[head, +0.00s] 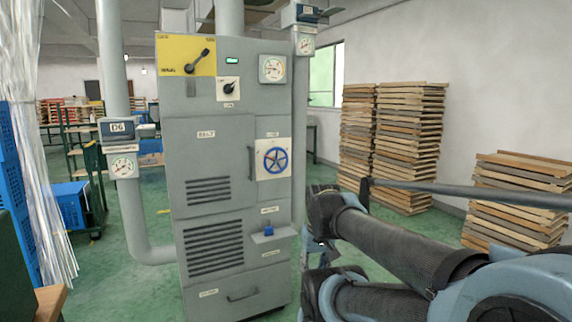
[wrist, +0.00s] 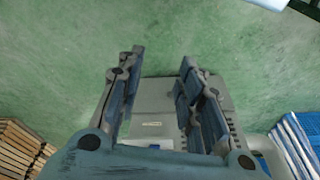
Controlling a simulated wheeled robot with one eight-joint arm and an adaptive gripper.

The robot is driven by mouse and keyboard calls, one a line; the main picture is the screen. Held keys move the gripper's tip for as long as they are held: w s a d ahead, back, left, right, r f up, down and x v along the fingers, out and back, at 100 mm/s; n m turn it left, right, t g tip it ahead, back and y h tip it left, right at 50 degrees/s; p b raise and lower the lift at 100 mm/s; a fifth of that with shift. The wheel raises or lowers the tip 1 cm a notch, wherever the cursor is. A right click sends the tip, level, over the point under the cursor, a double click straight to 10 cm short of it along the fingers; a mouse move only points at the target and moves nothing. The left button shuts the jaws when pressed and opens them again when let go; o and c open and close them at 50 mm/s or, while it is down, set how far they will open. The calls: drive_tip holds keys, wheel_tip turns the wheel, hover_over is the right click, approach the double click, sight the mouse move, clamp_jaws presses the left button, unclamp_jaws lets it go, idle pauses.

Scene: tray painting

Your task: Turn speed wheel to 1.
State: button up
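The grey machine cabinet (head: 221,160) stands in the middle of the head view. A blue spoked handwheel (head: 275,161) sits on a pale square plate on its right front; it could be the speed wheel. The numbers around it are too small to read. A small black knob (head: 229,88) on a white plate is higher up. My gripper (wrist: 158,72) shows in the wrist view with its two fingers apart and nothing between them. It points down over the green floor, with part of a grey body below.
Stacks of wooden trays (head: 408,145) stand by the right wall, with a lower stack (head: 520,195) nearer. Pipes with gauges flank the cabinet. Blue crates (head: 70,205) and a clear plastic curtain (head: 38,130) are at left. Green floor is free around the cabinet's front.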

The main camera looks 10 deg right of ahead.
drive_tip(key=w+a+r+m+t+y, duration=0.1)
drive_tip(key=w+a+r+m+y, duration=0.15)
drive_tip(key=w, duration=0.25)
drive_tip(key=w+a+r+m+t+y, duration=0.1)
drive_tip(key=w+a+r+m, duration=0.1)
drive_tip(key=w+a+m, duration=0.3)
drive_tip(key=m+t+y, duration=0.3)
drive_tip(key=m+t, duration=1)
drive_tip(key=m, duration=1.3)
approach(287, 161)
drive_tip(key=shift+h, duration=0.25)
drive_tip(key=x, duration=1)
drive_tip(key=shift+w+a, duration=0.25)
drive_tip(key=shift+w, duration=0.05)
drive_tip(key=shift+r, duration=0.1)
clamp_jaws()
drive_tip(key=shift+a, duration=0.1)
